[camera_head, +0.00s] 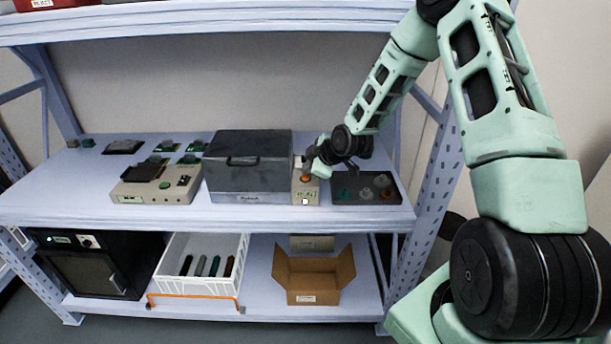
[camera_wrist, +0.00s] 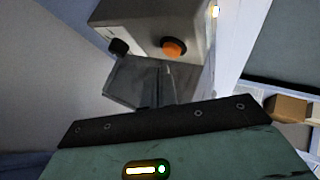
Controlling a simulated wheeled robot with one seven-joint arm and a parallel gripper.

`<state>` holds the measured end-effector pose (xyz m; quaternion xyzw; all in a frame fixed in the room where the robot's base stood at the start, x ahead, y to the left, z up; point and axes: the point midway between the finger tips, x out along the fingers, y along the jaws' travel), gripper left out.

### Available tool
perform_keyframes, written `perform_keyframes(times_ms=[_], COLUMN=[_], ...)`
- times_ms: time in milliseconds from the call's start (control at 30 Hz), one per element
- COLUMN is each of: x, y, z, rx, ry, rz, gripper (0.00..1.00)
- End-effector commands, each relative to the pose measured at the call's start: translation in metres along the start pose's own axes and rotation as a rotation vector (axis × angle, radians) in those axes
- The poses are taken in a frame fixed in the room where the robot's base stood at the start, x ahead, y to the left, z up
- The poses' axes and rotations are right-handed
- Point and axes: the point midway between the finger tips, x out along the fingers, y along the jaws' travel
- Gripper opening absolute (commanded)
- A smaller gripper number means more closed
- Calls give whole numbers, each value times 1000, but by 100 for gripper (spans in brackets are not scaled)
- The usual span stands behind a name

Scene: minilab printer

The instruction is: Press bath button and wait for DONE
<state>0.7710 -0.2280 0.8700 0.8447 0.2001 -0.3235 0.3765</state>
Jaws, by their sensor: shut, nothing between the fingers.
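The bath (camera_head: 248,178) is a grey box with a dark handled lid on the middle shelf in the head view. At its right end is a beige control block (camera_head: 302,188) with an orange button (camera_head: 305,179) and a small lit green display (camera_head: 306,195), whose text is too small to read. The orange button also shows in the wrist view (camera_wrist: 173,47). My gripper (camera_head: 310,160) is shut and empty, just above the button. In the wrist view its fingers (camera_wrist: 140,80) end close beside the button; I cannot tell whether they touch it.
A dark tray with small parts (camera_head: 368,190) lies right of the block. A beige device with a green button (camera_head: 157,186) stands to the left. Below are a black oven-like box (camera_head: 85,270), a white crate (camera_head: 205,250) and an open cardboard box (camera_head: 314,279). A shelf (camera_head: 200,27) is overhead.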

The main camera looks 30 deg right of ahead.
Motion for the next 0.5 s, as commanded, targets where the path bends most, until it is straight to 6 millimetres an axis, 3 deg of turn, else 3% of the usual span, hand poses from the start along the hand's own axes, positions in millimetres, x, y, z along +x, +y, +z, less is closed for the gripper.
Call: perform_keyframes(times_ms=[267, 500], x=[-4, -20], y=[3, 15], z=[-3, -15], rx=[0, -2], ry=[0, 0], rz=[1, 1], gripper=[0, 0])
